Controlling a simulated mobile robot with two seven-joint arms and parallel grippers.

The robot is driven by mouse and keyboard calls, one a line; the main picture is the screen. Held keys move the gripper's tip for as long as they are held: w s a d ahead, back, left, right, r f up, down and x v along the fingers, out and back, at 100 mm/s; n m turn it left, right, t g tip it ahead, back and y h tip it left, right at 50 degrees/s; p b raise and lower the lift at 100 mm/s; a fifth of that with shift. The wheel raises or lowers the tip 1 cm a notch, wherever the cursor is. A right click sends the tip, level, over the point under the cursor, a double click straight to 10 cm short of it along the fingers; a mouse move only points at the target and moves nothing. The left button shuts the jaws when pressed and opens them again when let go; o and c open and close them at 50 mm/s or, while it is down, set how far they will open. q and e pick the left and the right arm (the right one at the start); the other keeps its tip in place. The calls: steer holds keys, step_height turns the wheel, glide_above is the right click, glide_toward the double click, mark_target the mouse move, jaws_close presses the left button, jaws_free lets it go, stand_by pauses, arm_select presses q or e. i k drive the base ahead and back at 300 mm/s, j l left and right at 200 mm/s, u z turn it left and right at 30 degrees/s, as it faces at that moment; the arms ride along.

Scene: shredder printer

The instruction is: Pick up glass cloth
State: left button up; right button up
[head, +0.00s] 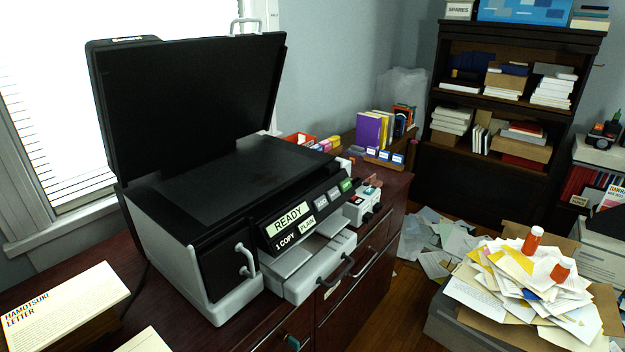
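I cannot make out a glass cloth with certainty in the head view. A printer-copier (205,255) stands on a dark wooden cabinet (350,315), with its black lid (190,100) raised and its dark flat top (235,185) exposed. Its panel (295,215) reads "READY", "1 COPY" and "PLAIN". A grey paper tray (310,270) sticks out at the front. A small pinkish item (372,182) lies behind the white device to the right, too small to identify. Neither of my grippers is in view.
A white device (361,207) stands right of the printer. Books (370,130) and small boxes (300,139) stand behind it. A box labelled "HAMOTSUKI LETTER" (65,305) is at the lower left. A bookcase (500,100) stands behind.

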mark_target(372, 181)
steer(key=i+l+u, duration=0.3)
steer(key=i+l, duration=0.25)
steer(key=i+l+u, duration=0.25)
steer(key=i+l, duration=0.45)
